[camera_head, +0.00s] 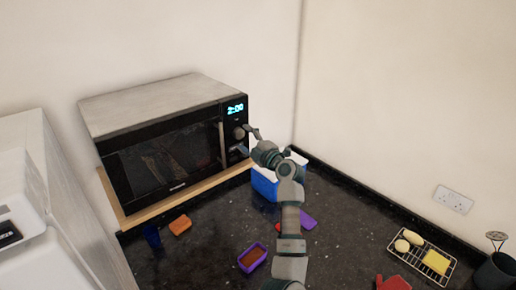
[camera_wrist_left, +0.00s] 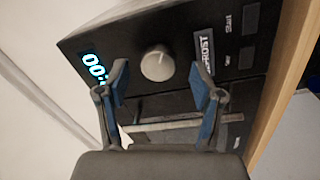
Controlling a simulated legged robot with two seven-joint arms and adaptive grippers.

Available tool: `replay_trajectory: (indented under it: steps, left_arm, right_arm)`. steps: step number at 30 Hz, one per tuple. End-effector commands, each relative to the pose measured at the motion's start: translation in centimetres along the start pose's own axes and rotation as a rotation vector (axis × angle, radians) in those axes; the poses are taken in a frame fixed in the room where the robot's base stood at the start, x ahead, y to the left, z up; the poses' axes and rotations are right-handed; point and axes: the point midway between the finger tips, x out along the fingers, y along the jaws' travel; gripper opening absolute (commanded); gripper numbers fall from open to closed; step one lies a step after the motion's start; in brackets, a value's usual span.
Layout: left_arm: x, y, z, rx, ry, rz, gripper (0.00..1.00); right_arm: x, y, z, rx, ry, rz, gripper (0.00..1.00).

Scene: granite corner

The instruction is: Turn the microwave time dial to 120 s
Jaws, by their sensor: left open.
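The time dial (camera_head: 239,132) is a pale round knob below the display. My left gripper (camera_head: 247,142) is in front of the control panel at the dial. In the left wrist view, the dial (camera_wrist_left: 157,63) lies between the two spread fingers of the left gripper (camera_wrist_left: 160,85), with a visible gap on each side. The display (camera_wrist_left: 95,70) is partly hidden by a finger there. My right gripper is not in view.
A blue and white box (camera_head: 264,184) stands behind my arm. An orange block (camera_head: 180,225), a blue cup (camera_head: 152,236) and a purple container (camera_head: 252,257) are on the dark counter. A white appliance (camera_head: 45,265) stands at left.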

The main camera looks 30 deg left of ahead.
Motion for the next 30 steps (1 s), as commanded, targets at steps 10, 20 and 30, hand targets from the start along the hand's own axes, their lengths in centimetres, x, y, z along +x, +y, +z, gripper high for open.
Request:
replay_trajectory:
  steps: [10,20,30]
  left_arm:
    - [-7.4,-0.2,0.3,0.003,-0.005,0.000,0.67]
    - [-9.7,-0.3,0.4,0.002,-0.004,-0.003,0.67]
    - [-9.8,-0.2,0.4,0.003,-0.004,-0.002,0.67]
  right_arm:
    - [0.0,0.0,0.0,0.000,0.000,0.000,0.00]
    - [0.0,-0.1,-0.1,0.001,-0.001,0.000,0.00]
    - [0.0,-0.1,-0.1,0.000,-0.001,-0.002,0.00]
